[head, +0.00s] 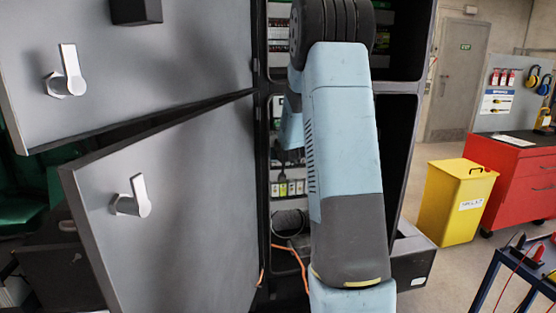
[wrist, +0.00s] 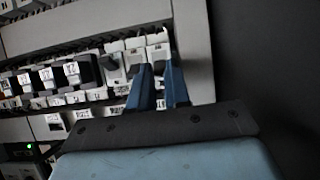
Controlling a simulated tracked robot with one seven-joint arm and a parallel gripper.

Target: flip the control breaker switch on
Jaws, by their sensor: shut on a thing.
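A row of white breakers (wrist: 114,68) runs across the panel in the wrist view, with small labels below. My gripper (wrist: 159,66) has its two blue fingers at the right end of this row. The fingers are close together, shut on a breaker switch at the right-hand breaker (wrist: 157,46). The fingers hide most of that switch, so its position cannot be told. A breaker to the left has a dark toggle. The label text is too blurred to tell which is the control breaker. In the head view my arm hides the gripper inside the open cabinet (head: 264,170).
Two grey cabinet doors, upper (head: 150,80) and lower (head: 180,215), stand open at the left, each with a handle. An orange cable (head: 297,258) hangs at the cabinet bottom. A yellow bin (head: 452,205) and a red tool chest (head: 515,185) stand at the right.

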